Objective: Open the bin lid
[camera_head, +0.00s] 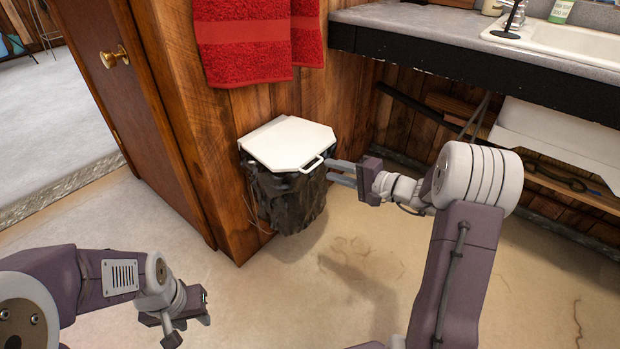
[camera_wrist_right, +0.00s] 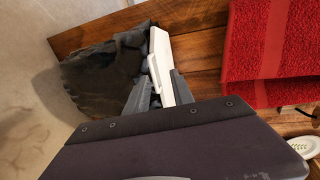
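The bin (camera_head: 288,200) is dark and lumpy, like a filled bag, and stands on the floor against the wood wall. Its white lid (camera_head: 290,142) lies flat on top, closed, with a small loop handle (camera_head: 312,164) at its front right corner. My right gripper (camera_head: 334,171) points left at this handle, its two fingers apart, with the tips close to it. In the right wrist view the lid's white edge (camera_wrist_right: 160,62) shows between the two spread fingers; whether they touch it, I cannot tell. My left gripper (camera_head: 188,318) is open and empty, low over the floor at the lower left.
Red towels (camera_head: 245,45) hang on the wall just above the bin. A brown door (camera_head: 120,75) with a brass knob is to the left. A counter (camera_head: 450,40) with a sink (camera_head: 570,45) overhangs at the right. The floor before the bin is clear.

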